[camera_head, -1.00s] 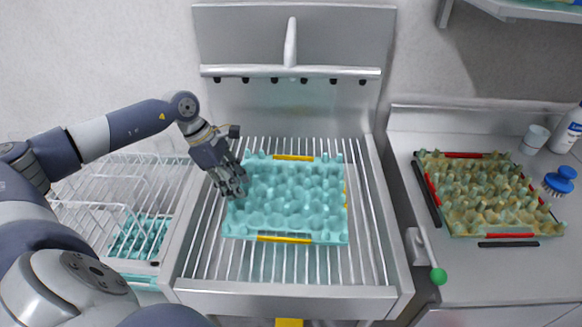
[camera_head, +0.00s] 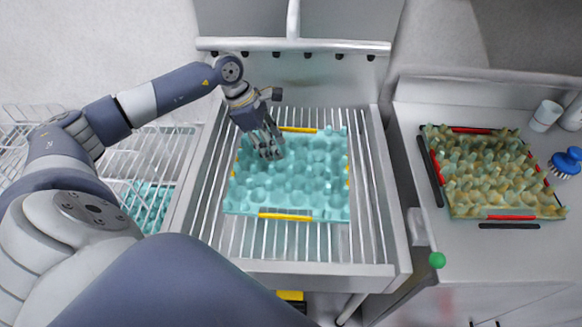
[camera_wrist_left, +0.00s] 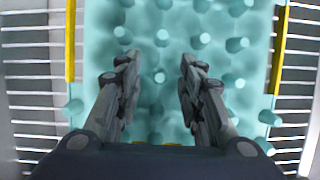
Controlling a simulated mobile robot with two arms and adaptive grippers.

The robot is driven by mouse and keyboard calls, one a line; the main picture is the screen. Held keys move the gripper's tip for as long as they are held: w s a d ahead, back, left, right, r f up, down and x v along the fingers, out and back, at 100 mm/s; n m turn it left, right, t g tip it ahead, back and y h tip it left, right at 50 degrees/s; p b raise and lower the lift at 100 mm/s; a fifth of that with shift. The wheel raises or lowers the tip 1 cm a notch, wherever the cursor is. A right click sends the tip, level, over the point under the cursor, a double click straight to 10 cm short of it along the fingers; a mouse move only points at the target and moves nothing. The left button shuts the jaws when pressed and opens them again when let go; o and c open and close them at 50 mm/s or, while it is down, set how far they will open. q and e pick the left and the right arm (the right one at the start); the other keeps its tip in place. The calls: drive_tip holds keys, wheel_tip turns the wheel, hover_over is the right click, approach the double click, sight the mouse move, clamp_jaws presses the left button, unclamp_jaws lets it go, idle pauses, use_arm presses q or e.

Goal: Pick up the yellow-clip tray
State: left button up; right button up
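The yellow-clip tray (camera_head: 290,190) is a teal egg tray with yellow clips along its edges. It lies on the slatted rack of the sink unit in the middle of the head view. It also fills the middle of the left wrist view (camera_wrist_left: 160,110), with yellow clips at both sides. My left gripper (camera_head: 272,152) is over the upper left part of the tray. In the left wrist view its two fingers (camera_wrist_left: 158,65) are apart with nothing between them but the tray surface beyond. I cannot tell whether the fingertips touch the tray. My right gripper is not in view.
A dirty tray with red clips (camera_head: 497,217) lies on the right counter (camera_head: 470,255), beside a white cup (camera_head: 545,115) and a blue brush (camera_head: 567,163). A wire rack (camera_head: 185,139) stands left of the sink, with another teal tray (camera_head: 150,199) low inside it.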

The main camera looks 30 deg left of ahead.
sight(289, 150)
use_arm(q)
drive_tip(key=d, duration=0.1)
drive_tip(key=w+d+p, duration=0.1)
drive_tip(key=d, duration=0.1)
drive_tip(key=shift+w+r, duration=0.25)
drive_tip(key=shift+p+x, duration=0.9)
drive_tip(key=shift+x, duration=0.35)
drive_tip(key=shift+w+d+f, duration=0.15)
drive_tip(key=shift+f, duration=0.35)
drive_tip(key=c, duration=0.8)
clamp_jaws()
